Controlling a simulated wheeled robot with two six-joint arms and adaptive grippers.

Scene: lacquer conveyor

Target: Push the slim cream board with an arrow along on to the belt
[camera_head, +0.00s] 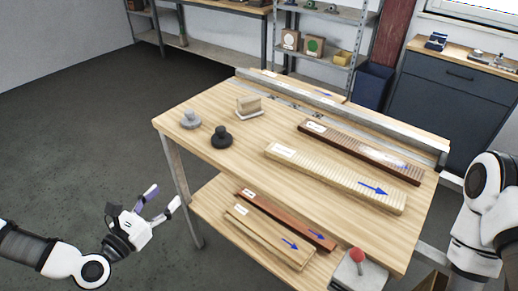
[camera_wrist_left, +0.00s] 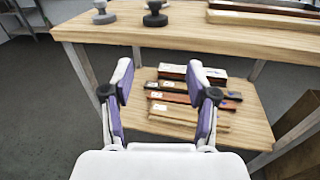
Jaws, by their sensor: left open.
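A long cream board (camera_head: 335,181) with crosswise grooves, a white label and a blue arrow lies on the tabletop. A second cream board (camera_head: 268,237), plainer and also with a blue arrow, lies on the lower shelf; a pale board there (camera_wrist_left: 190,118) shows in the left wrist view. I cannot tell for certain which is the slim one. My left gripper (camera_head: 163,198) is open and empty, left of the table and apart from both boards; its spread fingers (camera_wrist_left: 160,78) show in the wrist view. My right gripper is out of view. I cannot clearly make out the belt.
A dark brown grooved board (camera_head: 360,152) lies behind the cream one, before a metal rail (camera_head: 340,112). A reddish board (camera_head: 285,220) lies on the shelf.

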